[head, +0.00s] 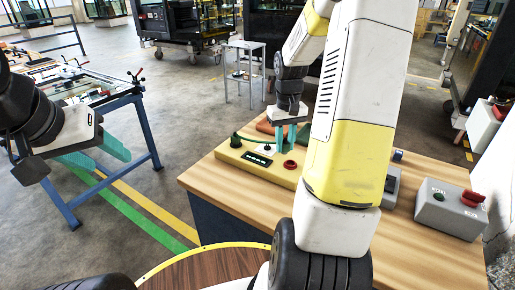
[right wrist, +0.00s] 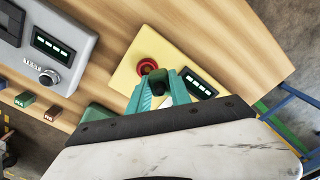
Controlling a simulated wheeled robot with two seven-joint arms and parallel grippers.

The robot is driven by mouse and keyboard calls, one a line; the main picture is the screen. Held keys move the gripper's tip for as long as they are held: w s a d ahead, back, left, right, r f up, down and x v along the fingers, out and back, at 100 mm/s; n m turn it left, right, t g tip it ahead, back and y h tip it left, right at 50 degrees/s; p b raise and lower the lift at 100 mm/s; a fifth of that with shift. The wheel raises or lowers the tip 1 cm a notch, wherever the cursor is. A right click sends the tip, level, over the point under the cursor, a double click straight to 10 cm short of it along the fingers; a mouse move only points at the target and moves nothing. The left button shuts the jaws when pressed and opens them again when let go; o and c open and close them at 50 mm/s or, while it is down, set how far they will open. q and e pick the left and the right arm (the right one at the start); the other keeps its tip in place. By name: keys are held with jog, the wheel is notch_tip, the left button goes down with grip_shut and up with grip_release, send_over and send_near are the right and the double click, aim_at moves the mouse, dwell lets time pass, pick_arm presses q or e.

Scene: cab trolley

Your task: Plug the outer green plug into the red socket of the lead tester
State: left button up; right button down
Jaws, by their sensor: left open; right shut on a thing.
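The yellow lead tester (head: 258,170) lies on the wooden bench, with a dark display on its top. Its red socket (head: 290,165) is a red ring, which also shows in the right wrist view (right wrist: 147,66). My right gripper (head: 291,148) is just behind the red socket. It is shut on what looks like a green plug, whose dark end (right wrist: 158,88) shows between the teal fingertips, close to the ring and apart from it. A dark green knob-like part (head: 236,140) is at the tester's left end. My left gripper (head: 103,158) is open and empty, left of the bench.
My right arm hides the middle of the bench. A blue-framed table stands at left.

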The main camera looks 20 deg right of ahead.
jog(key=shift+m, duration=0.5)
jog(key=shift+w+d+f, duration=0.1)
jog(key=shift+d+f, duration=0.6)
jog(key=shift+f, duration=0.35)
jog(key=shift+w+d+f, duration=0.1)
jog(key=shift+d+f, duration=0.6)
jog(key=shift+f, duration=0.3)
jog(key=shift+f, duration=0.95)
dwell(0.5)
jog(key=c, duration=1.1)
grip_release()
jog(key=s+a+r+t, duration=0.1)
jog(key=s+a+r, duration=0.2)
jog(key=r, duration=0.3)
jog(key=s+a+r+t, duration=0.1)
jog(key=s+a+r, duration=0.1)
jog(key=a+r, duration=0.35)
jog(key=s+a+r+t, duration=0.1)
jog(key=s+r, duration=0.2)
jog(key=r, duration=0.5)
jog(key=s+a+r+n+t+y, duration=0.1)
jog(key=s+a+r+t+y, duration=0.1)
jog(key=s+a, duration=0.5)
jog(key=s+r+t, duration=0.1)
jog(key=s, duration=0.1)
jog(key=shift+s+a+r+n, duration=0.2)
jog(key=shift+s+r+n, duration=0.1)
jog(key=shift+s, duration=0.1)
